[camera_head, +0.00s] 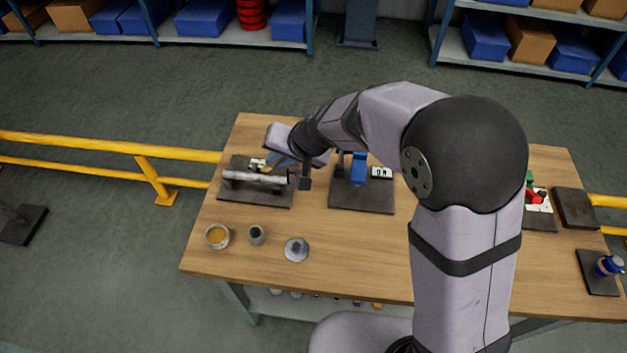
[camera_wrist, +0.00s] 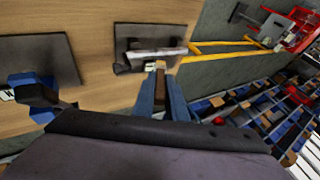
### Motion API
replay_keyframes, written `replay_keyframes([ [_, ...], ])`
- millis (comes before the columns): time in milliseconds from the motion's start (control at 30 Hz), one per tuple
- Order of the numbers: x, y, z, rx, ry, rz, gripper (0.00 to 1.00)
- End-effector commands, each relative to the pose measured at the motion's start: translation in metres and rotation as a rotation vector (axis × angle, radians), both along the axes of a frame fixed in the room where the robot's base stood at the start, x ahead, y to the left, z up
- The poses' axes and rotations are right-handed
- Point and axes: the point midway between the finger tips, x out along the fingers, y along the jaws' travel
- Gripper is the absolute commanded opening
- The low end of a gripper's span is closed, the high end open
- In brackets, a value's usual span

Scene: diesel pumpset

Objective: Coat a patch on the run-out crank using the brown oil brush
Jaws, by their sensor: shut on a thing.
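The run-out crank appears to be the silver-grey shaft (camera_head: 255,178) lying across a dark plate at the left of the table. It also shows in the wrist view (camera_wrist: 150,53). My gripper (camera_head: 276,163) is beside the shaft on its far side, with blue fingers. In the wrist view my gripper (camera_wrist: 160,88) is shut on the oil brush (camera_wrist: 160,66), whose tan-brown end shows between the fingertips. No coated patch can be made out.
A bowl of amber liquid (camera_head: 217,237), a grey cup (camera_head: 256,235) and a silver round part (camera_head: 297,250) stand at the front left. A dark plate with a blue fixture (camera_head: 358,168) is right of the crank. The front middle table is clear. A yellow rail (camera_head: 80,143) runs left.

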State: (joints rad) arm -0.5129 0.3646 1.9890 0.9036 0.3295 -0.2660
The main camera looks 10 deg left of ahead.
Motion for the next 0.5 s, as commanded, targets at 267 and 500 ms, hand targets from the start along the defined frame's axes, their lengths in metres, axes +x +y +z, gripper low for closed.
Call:
replay_keyframes([
  [267,0.016,0.059,0.020,0.014,-0.028,-0.034,0.00],
  [500,0.025,0.093,0.038,0.023,-0.043,-0.073,0.00],
])
